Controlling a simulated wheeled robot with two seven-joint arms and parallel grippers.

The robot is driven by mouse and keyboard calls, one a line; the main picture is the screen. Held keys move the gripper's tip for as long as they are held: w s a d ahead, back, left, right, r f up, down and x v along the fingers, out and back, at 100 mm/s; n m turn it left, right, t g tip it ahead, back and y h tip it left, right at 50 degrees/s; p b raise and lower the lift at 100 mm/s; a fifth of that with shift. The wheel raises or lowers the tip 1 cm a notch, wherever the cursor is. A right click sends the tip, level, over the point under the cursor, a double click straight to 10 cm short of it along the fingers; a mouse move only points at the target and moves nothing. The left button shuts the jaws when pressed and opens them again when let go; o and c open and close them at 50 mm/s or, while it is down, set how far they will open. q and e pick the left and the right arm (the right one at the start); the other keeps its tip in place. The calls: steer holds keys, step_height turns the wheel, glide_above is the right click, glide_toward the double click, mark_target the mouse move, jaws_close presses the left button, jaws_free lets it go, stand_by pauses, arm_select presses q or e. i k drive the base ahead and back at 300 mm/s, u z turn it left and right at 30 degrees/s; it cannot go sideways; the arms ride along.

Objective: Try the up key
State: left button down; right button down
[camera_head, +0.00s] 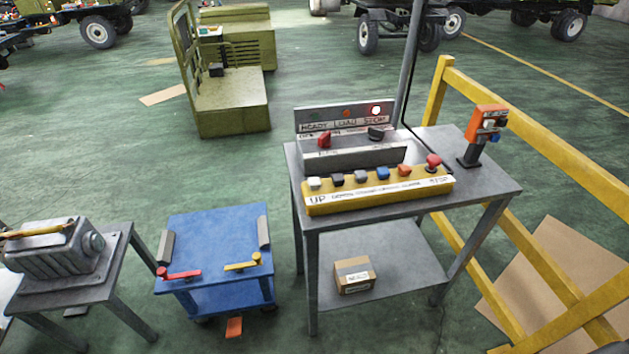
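A yellow control box (380,192) lies along the front of the grey metal table. A row of several keys runs along its top: white, black, grey, blue, orange, and a red mushroom knob (433,161) at the right end. The white key (315,183) is at the far left, above the printed word "UP"; the other labels are too small to read surely. Behind it stands a grey panel (335,117) with lamps, the right lamp (376,110) glowing red-white, and a red and a black switch below. Neither gripper is in view.
The grey table (480,185) also bears an orange device on a stand (486,130). A cardboard box (354,275) sits on its lower shelf. A blue cart (215,235) stands to the left, and a yellow railing (540,130) to the right. Green floor lies open behind.

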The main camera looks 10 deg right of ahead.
mark_target(314, 183)
steer(key=u, duration=2.25)
steer(key=k, duration=0.5)
steer(key=z, duration=1.05)
